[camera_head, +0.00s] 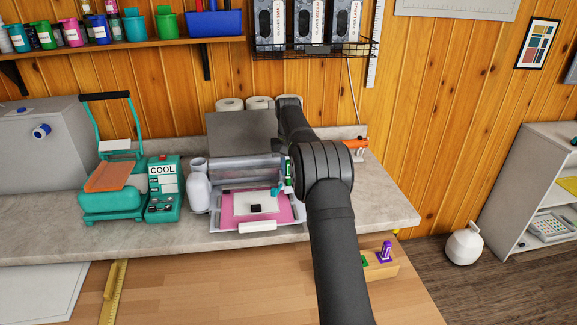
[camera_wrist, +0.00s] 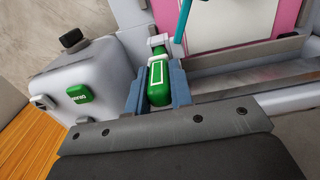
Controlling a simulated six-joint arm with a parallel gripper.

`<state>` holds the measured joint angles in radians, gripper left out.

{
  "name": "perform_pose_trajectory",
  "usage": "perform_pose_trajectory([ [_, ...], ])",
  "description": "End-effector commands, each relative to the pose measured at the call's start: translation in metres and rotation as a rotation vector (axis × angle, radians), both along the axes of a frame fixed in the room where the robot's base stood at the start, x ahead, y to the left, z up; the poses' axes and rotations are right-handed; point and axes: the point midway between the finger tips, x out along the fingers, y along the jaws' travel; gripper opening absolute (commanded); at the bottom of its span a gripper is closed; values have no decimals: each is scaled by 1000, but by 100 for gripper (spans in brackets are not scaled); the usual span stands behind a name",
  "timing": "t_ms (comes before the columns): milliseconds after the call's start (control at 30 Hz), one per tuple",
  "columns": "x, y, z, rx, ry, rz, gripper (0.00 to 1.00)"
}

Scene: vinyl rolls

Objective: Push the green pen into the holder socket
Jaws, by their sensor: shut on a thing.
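The green pen (camera_wrist: 158,82), with a white outlined label, sits between the two blue-grey fingers of my gripper (camera_wrist: 156,88) in the wrist view. The fingers are shut on it. Its far end meets a small white clip-like part (camera_wrist: 158,42) on the cutting machine, which looks like the holder. I cannot tell how deep the pen sits in the socket. In the head view a green sliver of the pen (camera_head: 289,173) shows at the machine's right end, and my arm hides most of the gripper.
The machine's white end housing (camera_wrist: 85,75) has a green button and a dark knob close to the gripper's left. A pink mat (camera_head: 232,212) lies in the machine. A wooden block (camera_head: 383,267) with a purple pen stands on the front table. A teal heat press (camera_head: 112,200) stands left.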

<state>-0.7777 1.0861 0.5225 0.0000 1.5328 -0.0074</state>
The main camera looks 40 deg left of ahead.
Motion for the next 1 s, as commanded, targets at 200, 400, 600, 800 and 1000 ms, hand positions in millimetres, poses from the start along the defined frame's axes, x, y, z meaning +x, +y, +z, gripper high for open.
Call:
perform_pose_trajectory([
  [200,0,0,-3,0,0,0,0],
  [400,0,0,-3,0,0,0,0],
  [600,0,0,-3,0,0,0,0],
  [800,0,0,-7,-1,1,0,0],
  [1000,0,0,-12,0,0,0,0],
])
